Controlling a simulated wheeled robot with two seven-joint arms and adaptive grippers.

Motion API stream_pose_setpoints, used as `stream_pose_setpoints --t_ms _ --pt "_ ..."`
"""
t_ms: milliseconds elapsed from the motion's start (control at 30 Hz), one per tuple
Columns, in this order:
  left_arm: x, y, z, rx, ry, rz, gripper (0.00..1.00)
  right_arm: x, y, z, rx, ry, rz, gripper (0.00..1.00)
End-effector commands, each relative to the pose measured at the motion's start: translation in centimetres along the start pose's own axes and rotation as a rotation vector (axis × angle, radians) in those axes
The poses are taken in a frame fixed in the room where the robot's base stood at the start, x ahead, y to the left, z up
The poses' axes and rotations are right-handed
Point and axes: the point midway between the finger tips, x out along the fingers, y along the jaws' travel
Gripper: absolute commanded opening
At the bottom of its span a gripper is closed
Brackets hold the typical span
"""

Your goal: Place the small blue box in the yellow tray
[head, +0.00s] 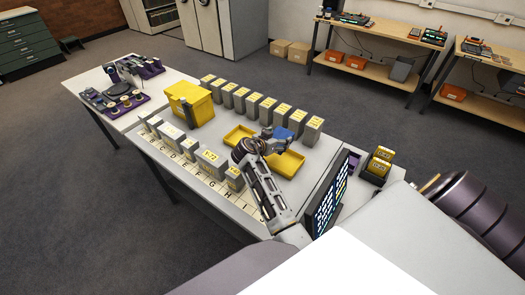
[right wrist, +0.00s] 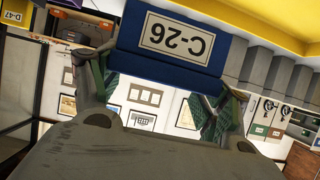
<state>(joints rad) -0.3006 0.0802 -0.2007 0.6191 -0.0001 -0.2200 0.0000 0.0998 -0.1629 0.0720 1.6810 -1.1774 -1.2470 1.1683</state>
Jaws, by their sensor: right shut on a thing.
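The small blue box (head: 283,133) shows just beyond my right gripper (head: 272,142) in the head view. In the right wrist view the blue box (right wrist: 168,60) fills the top middle, with an upside-down label reading C-26. The fingers of my right gripper (right wrist: 158,82) are shut on it, one at each side. The yellow tray (head: 290,165) lies on the grey table, right below and beside the gripper, partly hidden by it. Another yellow tray section (head: 238,134) shows to the gripper's left. I cannot tell the box's height above the table. My left gripper is not in view.
A row of grey boxes (head: 267,108) with yellow labels stands behind the trays. More grey boxes (head: 209,160) stand along the lettered front strip. A yellow bin (head: 190,104) stands left. A dark screen (head: 328,200) and a small holder (head: 378,165) are at the right.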

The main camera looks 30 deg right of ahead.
Motion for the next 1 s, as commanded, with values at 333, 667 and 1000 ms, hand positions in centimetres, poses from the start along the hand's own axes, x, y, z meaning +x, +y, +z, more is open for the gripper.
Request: stream_pose_setpoints --t_ms 333,667,1000 --pt "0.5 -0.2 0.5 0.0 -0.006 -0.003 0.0 0.3 0.0 0.6 -0.001 0.001 0.0 0.46" --pt "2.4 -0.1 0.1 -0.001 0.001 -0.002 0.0 1.7 0.0 3.4 0.0 0.001 0.0 0.46" --pt "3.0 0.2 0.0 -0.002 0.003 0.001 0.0 2.2 0.0 4.5 0.0 0.001 0.0 0.46"
